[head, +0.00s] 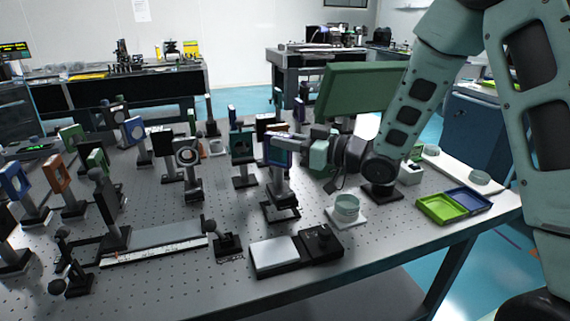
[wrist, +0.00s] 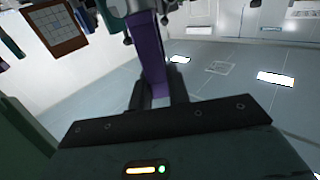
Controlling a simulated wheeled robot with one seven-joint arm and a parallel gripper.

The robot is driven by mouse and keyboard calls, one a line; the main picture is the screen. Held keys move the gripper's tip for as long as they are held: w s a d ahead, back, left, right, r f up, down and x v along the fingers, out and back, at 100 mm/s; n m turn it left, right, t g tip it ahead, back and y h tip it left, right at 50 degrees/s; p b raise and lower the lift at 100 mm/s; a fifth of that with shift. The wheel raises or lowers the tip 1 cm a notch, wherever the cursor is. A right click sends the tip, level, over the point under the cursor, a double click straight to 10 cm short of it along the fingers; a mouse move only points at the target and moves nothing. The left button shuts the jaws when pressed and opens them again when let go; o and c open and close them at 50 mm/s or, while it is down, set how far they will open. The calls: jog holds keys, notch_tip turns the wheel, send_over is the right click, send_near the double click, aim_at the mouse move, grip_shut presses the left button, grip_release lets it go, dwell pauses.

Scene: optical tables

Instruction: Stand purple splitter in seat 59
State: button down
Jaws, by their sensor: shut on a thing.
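The purple splitter (head: 277,151) is a blue-purple square frame, held upright above the table's front middle in the head view. My gripper (head: 296,143) reaches in from the right and is shut on its edge. In the wrist view the purple splitter (wrist: 148,48) runs up from between the two fingers of my gripper (wrist: 159,92). A grey post mount (head: 281,188) on a dark base is right below the splitter in the head view. I cannot tell whether they touch. No seat number is readable, so I cannot tell which seat is 59.
Several post-mounted optics crowd the perforated table (head: 180,285), including a round-holed mount (head: 187,155) and a green frame (head: 241,146). A black device (head: 297,250), a round dish (head: 346,207), a green tray (head: 440,208) and a blue tray (head: 467,200) lie towards the front right.

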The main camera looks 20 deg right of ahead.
aim_at(291, 160)
jog(key=shift+f, duration=2.15)
jog(key=shift+f, duration=0.2)
jog(key=c, duration=1.3)
grip_release()
